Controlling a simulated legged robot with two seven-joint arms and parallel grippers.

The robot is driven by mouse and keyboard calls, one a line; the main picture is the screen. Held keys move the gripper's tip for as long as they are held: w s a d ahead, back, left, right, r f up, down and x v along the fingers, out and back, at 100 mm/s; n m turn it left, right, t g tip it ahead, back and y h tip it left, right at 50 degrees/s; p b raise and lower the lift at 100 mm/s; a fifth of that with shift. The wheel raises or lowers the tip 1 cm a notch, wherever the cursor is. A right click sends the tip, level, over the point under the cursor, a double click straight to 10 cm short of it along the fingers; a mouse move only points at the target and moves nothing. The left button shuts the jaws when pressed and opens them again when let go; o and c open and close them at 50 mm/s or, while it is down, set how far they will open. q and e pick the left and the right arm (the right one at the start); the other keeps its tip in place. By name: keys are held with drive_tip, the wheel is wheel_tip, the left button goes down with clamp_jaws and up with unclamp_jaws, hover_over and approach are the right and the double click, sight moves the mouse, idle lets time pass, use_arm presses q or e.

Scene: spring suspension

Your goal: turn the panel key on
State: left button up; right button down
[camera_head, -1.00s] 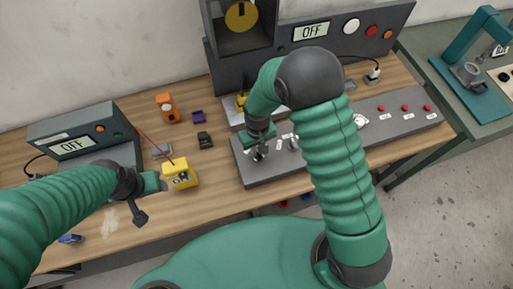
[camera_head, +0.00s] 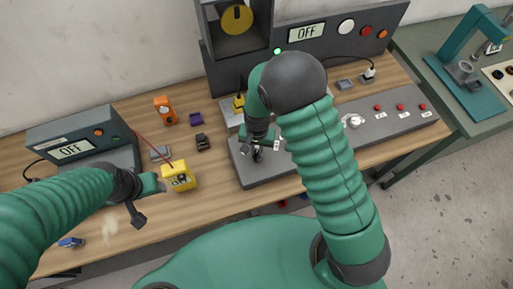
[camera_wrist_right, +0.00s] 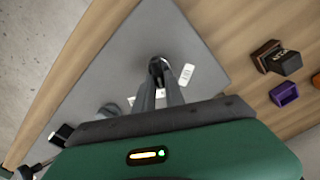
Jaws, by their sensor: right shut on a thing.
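The grey control panel (camera_head: 215,0) is not what I hold; the long grey switch panel (camera_head: 270,172) lies on the bench. My right gripper (camera_head: 257,155) is shut at the left end of this panel. In the right wrist view, its two fingers (camera_wrist_right: 158,72) close on a small dark key (camera_wrist_right: 156,63) on the panel, beside a white label (camera_wrist_right: 186,74). The fingers hide most of the key, so its angle is unclear. My left gripper (camera_head: 142,205) hangs over the bench at left, near the yellow meter (camera_head: 179,177); its jaws do not show clearly.
The large grey machine (camera_head: 335,52) at the back shows OFF, with a green lamp (camera_head: 277,51) lit. A grey box (camera_head: 72,150) also shows OFF. An orange device (camera_head: 165,110) and a purple part (camera_head: 196,118) lie mid-bench. My right arm covers the panel's middle.

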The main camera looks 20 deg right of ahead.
sight(256, 151)
idle(0.4)
drive_tip(key=c, duration=1.4)
unclamp_jaws()
wheel_tip(256, 151, up, 17)
drive_tip(key=b, duration=0.1)
drive_tip(key=shift+f+b, duration=0.15)
drive_tip(key=shift+b, duration=0.2)
drive_tip(key=shift+w, duration=0.1)
